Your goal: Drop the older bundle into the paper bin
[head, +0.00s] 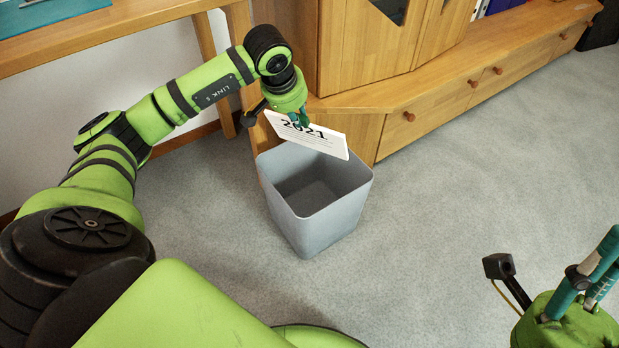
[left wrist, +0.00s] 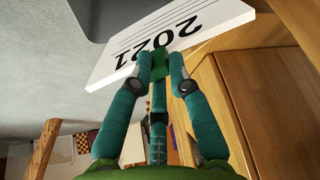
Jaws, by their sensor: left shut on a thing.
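A white paper bundle (head: 325,142) marked "2021" is held above the back rim of the grey paper bin (head: 325,222). My left gripper (head: 300,122) is shut on the bundle's upper edge. In the left wrist view the bundle (left wrist: 215,22) lies between the teal fingers, its number upside down, and part of the grey bin (left wrist: 75,18) shows behind it. The visible inside of the bin is empty; its back part is hidden by the bundle. My right gripper (head: 598,268) shows only in part at the lower right edge, and its fingertips are cut off.
A wooden cabinet (head: 450,115) with drawers stands close behind the bin. A wooden desk (head: 110,35) is at the upper left, its leg (head: 212,70) near my left arm. The grey carpet (head: 450,200) right of the bin is clear.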

